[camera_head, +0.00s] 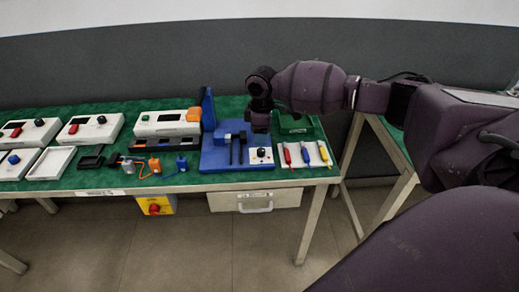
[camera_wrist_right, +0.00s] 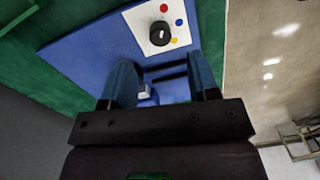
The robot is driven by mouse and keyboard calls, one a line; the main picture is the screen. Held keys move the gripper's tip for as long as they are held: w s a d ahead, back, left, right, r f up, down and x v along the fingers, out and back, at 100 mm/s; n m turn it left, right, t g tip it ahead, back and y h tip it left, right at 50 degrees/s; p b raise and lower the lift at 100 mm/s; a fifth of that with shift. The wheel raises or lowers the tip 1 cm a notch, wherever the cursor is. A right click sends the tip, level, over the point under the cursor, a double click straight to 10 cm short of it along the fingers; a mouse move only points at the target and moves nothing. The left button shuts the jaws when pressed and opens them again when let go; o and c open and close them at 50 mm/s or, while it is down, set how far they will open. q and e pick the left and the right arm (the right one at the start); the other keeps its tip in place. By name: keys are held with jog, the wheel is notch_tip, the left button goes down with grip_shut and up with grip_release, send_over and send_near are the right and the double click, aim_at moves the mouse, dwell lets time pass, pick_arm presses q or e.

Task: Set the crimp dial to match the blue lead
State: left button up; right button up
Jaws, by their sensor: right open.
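The crimp dial is a black knob (camera_wrist_right: 161,33) with a white mark, on a white plate (camera_wrist_right: 140,20) with red, blue and yellow dots. In the head view the dial (camera_head: 261,153) sits at the front right of the blue crimp base (camera_head: 215,158). I cannot tell which dot the mark points at. My left gripper is not visible.
The green table (camera_head: 130,185) carries white boxes with knobs (camera_head: 90,128), a white tray (camera_head: 52,163) and small orange and blue parts to the left. A green box (camera_head: 295,124) stands behind the leads. The table's front edge is close to the dial.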

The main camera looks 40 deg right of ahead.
aim_at(261, 150)
notch_tip(261, 150, down, 6)
jog(key=shift+a+f+b, duration=0.1)
jog(key=shift+f+b, duration=0.1)
jog(key=shift+b, duration=0.3)
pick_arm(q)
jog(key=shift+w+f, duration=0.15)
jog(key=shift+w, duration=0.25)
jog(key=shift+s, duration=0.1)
pick_arm(e)
jog(key=shift+c, duration=0.2)
jog(key=c, duration=0.9)
jog(key=shift+r+m+p, duration=0.3)
jog(key=shift+m+p, duration=0.5)
jog(key=shift+p, duration=0.25)
jog(key=m+p, duration=0.8)
jog(key=shift+s+f, duration=0.1)
jog(key=shift+f, duration=0.05)
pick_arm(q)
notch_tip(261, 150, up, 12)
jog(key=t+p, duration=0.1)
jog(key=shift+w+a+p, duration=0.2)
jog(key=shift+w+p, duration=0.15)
pick_arm(e)
jog(key=shift+f+m, duration=0.15)
jog(key=shift+m, duration=0.95)
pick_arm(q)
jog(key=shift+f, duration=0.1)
